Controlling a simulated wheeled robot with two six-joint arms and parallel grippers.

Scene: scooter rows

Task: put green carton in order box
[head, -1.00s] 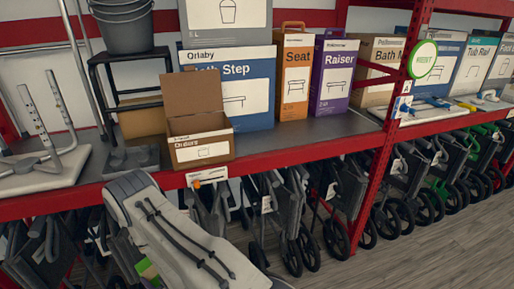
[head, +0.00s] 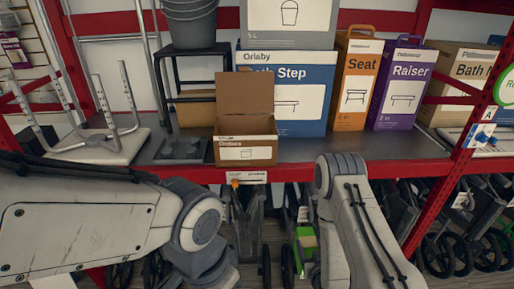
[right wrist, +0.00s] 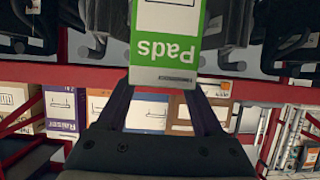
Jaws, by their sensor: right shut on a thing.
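The green carton (head: 306,245) is low in the head view, below the shelf front and beside my right arm. In the right wrist view the green and white carton (right wrist: 165,50), marked "Pads", appears upside down between the fingers of my right gripper (right wrist: 164,86), which is shut on it.
The red-edged shelf (head: 300,174) runs above folded wheeled walkers. Behind the order box stand a blue step box (head: 308,100) and a dark stool holding buckets (head: 195,22). Orange (head: 356,85) and purple (head: 399,88) boxes stand right. Grey shelf is bare right of the order box.

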